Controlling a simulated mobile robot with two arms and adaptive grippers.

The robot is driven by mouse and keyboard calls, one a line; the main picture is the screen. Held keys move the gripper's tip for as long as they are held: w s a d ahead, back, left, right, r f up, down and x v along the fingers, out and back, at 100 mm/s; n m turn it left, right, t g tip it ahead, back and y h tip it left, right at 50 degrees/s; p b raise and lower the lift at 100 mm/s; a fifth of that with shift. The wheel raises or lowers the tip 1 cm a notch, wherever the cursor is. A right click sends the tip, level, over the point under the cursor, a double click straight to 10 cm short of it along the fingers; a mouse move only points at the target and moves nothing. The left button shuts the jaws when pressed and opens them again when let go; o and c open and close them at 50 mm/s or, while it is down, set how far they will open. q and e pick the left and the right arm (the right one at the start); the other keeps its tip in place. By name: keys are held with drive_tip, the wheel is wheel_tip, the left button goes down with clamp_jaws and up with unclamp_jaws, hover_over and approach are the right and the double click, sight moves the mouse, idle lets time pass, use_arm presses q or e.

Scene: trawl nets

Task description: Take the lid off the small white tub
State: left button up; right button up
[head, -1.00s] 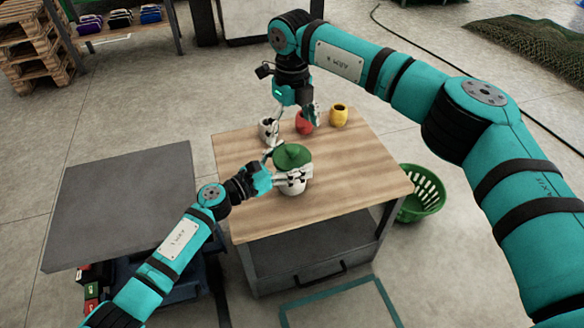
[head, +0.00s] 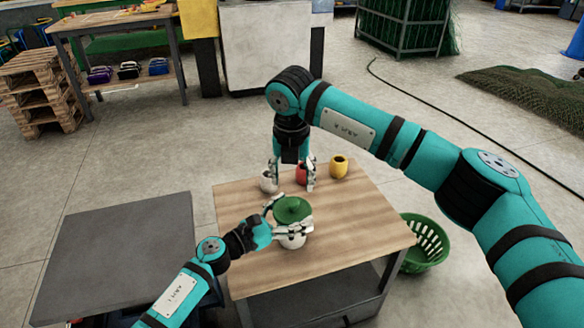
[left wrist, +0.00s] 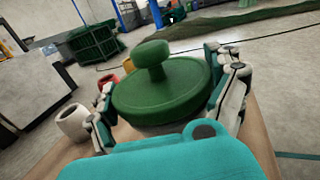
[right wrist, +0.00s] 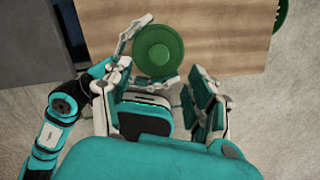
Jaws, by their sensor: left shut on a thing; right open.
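The small white tub (head: 292,241) stands near the middle of the wooden table. Its round green lid (head: 291,209), with a knob on top, sits on it. In the left wrist view the lid (left wrist: 165,90) covers most of the tub. My left gripper (head: 290,216) is shut around the tub, one finger on each side just below the lid. My right gripper (head: 293,176) is open and empty, pointing down above the table behind the lid. In the right wrist view the lid (right wrist: 158,50) lies just beyond its open fingers, apart from them.
A white mug (head: 268,181), a red mug (head: 301,174) and a yellow mug (head: 339,167) stand along the table's back edge. The table top (head: 375,225) is clear on the right. A green basket (head: 425,243) stands on the floor beside it.

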sight(293, 200)
drive_tip(key=f, duration=0.3)
drive_tip(key=w+f, duration=0.1)
drive_tip(key=f, duration=0.5)
drive_tip(key=shift+w, duration=0.2)
drive_tip(key=shift+d, duration=0.1)
clamp_jaws()
use_arm(q)
drive_tip(key=shift+a, duration=0.1)
